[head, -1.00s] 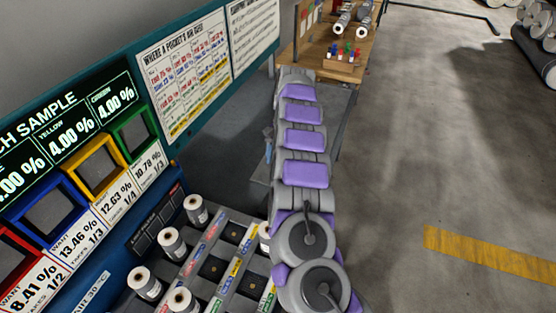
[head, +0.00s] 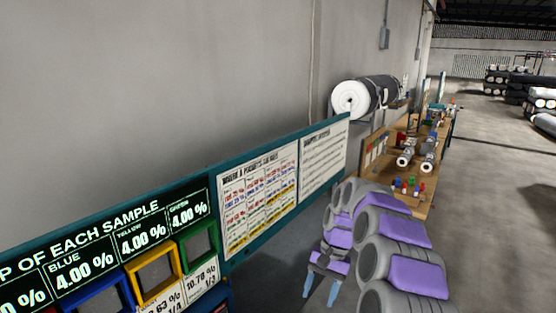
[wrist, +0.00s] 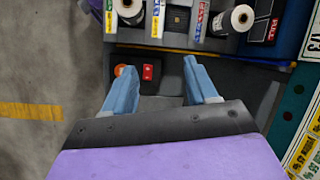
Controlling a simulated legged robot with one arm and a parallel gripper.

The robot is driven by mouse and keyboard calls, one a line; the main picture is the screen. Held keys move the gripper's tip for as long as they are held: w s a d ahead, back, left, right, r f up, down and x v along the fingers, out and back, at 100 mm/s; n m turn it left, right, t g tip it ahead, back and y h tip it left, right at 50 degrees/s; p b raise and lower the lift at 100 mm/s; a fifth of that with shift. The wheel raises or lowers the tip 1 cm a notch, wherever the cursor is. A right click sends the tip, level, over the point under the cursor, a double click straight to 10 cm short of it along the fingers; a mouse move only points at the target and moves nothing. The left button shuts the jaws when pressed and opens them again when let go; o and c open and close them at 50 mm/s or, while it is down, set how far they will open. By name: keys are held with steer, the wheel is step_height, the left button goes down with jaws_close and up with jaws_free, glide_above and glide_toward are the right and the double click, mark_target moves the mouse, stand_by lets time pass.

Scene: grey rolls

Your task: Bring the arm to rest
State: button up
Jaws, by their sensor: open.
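My gripper (head: 322,288) hangs pointing down beside my folded grey and purple arm in the head view. In the wrist view my gripper (wrist: 158,88) shows two blue fingers spread wide apart with nothing between them. Beyond the fingers lies a dark rack with a white roll (wrist: 242,18) at upper right and another white roll (wrist: 128,10) at the top. An orange round button and a red switch (wrist: 148,72) show on a dark panel between the fingers, some way below them.
A teal board (head: 270,205) with percentage displays and coloured frames runs along the left. A wooden bench (head: 425,180) with small rolls and coloured bottles stands beyond my arm. A big roll (head: 365,97) sits near the wall. The floor at right (head: 510,220) is clear.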

steer(key=s+a+r+n+h, duration=0.15)
steer(key=s+r, duration=0.25)
steer(key=s, duration=0.5)
steer(key=s+r+n, duration=0.2)
steer(key=s+r, duration=0.1)
steer(key=s, duration=0.7)
steer(key=s+d+f, duration=0.2)
steer(key=s, duration=0.8)
steer(key=s+d+f+t+h, duration=0.1)
steer(key=s+d+f, duration=0.1)
steer(key=s, duration=0.8)
steer(key=shift+d, duration=0.3)
steer(key=shift+h, duration=0.25)
